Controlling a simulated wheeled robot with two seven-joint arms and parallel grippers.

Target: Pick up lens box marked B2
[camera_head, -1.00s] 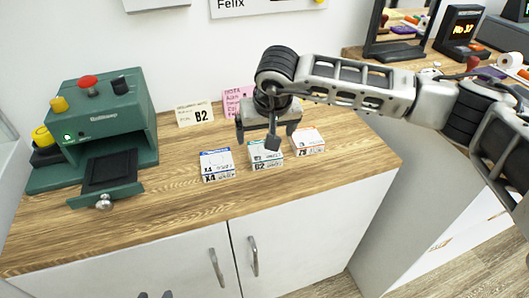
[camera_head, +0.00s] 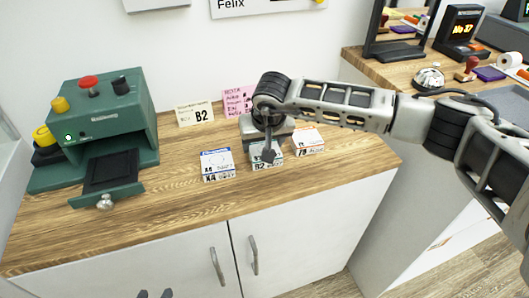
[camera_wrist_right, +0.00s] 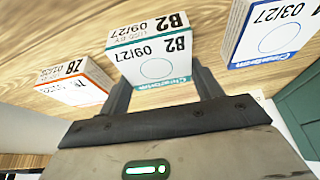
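The lens box marked B2 (camera_head: 268,163), white with a teal edge, stands on the wooden counter between two other boxes. My right gripper (camera_head: 266,150) is right over it and hides much of it. In the right wrist view the B2 box (camera_wrist_right: 152,58) shows its label, with the two dark fingers (camera_wrist_right: 162,90) apart near its left and right sides. That gripper is open; I cannot tell whether a finger touches the box. Only the dark tips of my left gripper (camera_head: 155,294) show at the bottom edge, apart and empty.
The blue-edged X4 box (camera_head: 217,165) stands close on the left, the orange-edged box (camera_head: 308,141) close on the right. A B2 card (camera_head: 195,114) and a pink note (camera_head: 237,101) are behind. A green machine (camera_head: 105,120) with a drawer fills the counter's left.

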